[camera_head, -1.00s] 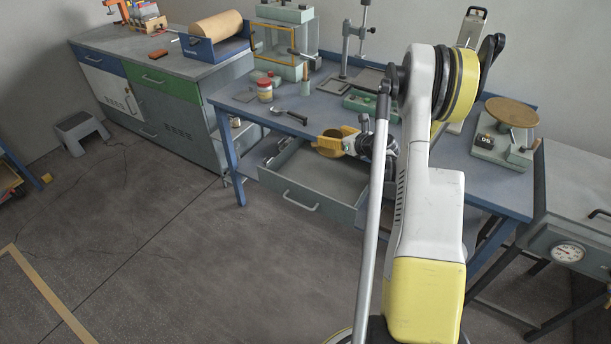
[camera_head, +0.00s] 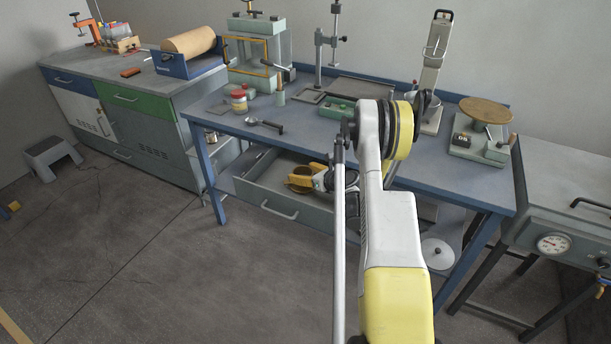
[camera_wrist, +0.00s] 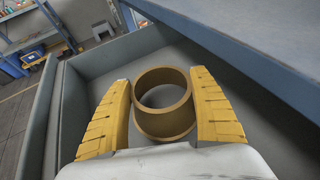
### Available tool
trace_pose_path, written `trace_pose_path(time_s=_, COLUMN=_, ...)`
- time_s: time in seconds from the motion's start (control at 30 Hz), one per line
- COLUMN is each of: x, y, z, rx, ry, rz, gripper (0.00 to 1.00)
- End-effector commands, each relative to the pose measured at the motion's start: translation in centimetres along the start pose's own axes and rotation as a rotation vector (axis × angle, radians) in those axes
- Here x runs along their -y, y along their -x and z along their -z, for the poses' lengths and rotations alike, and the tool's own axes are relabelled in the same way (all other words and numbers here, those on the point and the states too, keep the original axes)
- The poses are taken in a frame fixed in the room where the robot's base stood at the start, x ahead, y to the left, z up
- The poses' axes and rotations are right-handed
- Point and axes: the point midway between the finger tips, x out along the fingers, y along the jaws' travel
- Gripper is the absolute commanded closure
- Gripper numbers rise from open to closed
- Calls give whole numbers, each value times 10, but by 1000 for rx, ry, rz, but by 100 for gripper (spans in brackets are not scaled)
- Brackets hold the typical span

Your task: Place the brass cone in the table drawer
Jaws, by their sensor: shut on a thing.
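The brass cone (camera_head: 304,170) shows in the wrist view as a short, hollow, open-ended brass piece (camera_wrist: 163,122). My gripper (camera_head: 300,181) is shut on it, with one yellow finger on each side in the wrist view (camera_wrist: 162,105). The table drawer (camera_head: 312,217) is pulled open under the blue table. The cone and fingers are inside the drawer's outline, below the tabletop level. The drawer wall (camera_wrist: 112,52) and floor show around them in the wrist view. I cannot tell whether the cone touches the drawer floor. My arm hides the drawer's right part.
The blue tabletop (camera_head: 225,120) overhangs the drawer's back, and its edge is close on the right in the wrist view (camera_wrist: 250,50). A spoon (camera_head: 265,124), a red-lidded jar (camera_head: 239,101) and a scale (camera_head: 482,140) stand on it. The drawer floor around the cone looks clear.

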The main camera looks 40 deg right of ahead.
Motion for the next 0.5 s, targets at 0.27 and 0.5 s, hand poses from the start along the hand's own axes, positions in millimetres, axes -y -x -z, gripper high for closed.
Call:
trace_pose_path(time_s=0.27, x=19, y=-13, z=10, rx=0, ry=0, rz=0, gripper=67)
trace_pose_path(time_s=0.5, x=19, y=-12, z=9, rx=0, ry=0, rz=0, gripper=67)
